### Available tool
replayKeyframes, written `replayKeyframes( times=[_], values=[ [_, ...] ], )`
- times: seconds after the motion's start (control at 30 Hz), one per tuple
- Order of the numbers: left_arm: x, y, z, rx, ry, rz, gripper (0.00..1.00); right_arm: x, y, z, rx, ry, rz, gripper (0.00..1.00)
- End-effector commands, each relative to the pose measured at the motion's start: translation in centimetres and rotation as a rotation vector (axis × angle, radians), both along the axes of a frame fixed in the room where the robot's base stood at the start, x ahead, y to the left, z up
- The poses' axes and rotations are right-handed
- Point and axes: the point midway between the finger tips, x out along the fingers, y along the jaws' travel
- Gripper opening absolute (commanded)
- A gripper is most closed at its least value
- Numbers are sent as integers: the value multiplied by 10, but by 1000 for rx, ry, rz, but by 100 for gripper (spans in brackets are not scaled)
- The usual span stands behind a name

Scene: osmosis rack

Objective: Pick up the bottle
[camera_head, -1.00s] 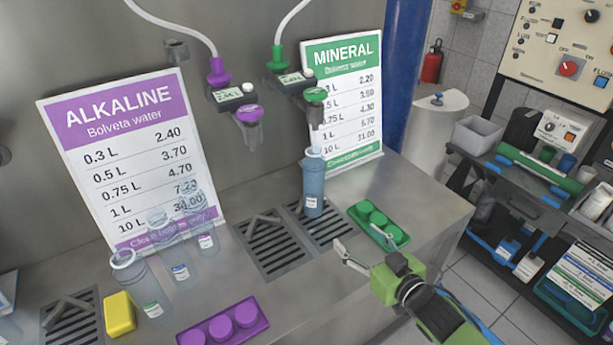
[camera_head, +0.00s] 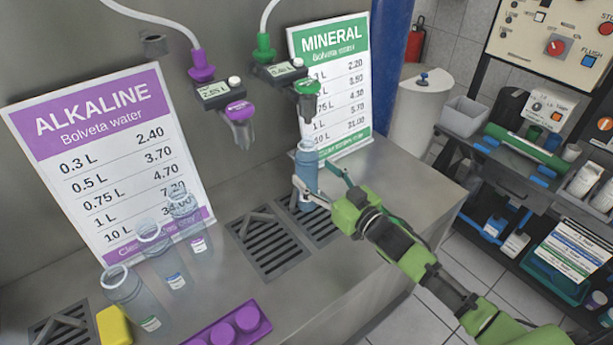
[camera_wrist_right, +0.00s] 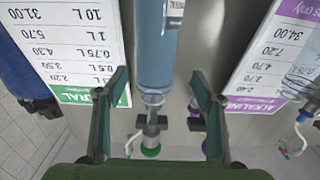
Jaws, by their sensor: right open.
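A blue, water-filled bottle (camera_head: 307,170) stands upright on the drain grate under the green mineral tap (camera_head: 307,90). My right gripper (camera_head: 313,174) is open at the bottle, one finger to its left and one to its right. In the right wrist view the bottle (camera_wrist_right: 155,45) lies between the two spread fingers (camera_wrist_right: 160,74), with gaps visible on both sides. The bottle's lower front is partly hidden by the gripper in the head view. My left gripper is not in view.
Several clear bottles, such as this one (camera_head: 125,290), stand at the left by the alkaline sign (camera_head: 100,150). A yellow block (camera_head: 114,326) and purple caps tray (camera_head: 235,325) lie at the front. The mineral sign (camera_head: 335,80) stands behind the bottle. Bare counter (camera_head: 395,185) lies to the right.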

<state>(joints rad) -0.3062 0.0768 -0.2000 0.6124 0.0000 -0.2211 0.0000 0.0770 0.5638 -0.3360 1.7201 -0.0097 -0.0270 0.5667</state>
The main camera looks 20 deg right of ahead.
Motion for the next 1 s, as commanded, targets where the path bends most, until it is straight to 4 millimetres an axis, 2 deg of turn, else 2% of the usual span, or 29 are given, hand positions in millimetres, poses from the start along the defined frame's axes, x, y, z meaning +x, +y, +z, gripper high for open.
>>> replayKeyframes(
  times=[0.1,0.2,0.5,0.8,1.0],
  values=[
    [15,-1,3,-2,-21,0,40,6,1,-1,1,0,-1,62],
    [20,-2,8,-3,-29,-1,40,17,2,-3,0,0,-2,62],
    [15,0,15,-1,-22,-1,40,50,10,-8,0,-1,-1,62],
    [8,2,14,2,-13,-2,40,52,11,-10,0,1,0,62],
    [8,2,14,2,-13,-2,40,52,11,-10,0,1,0,10]
  ],
)
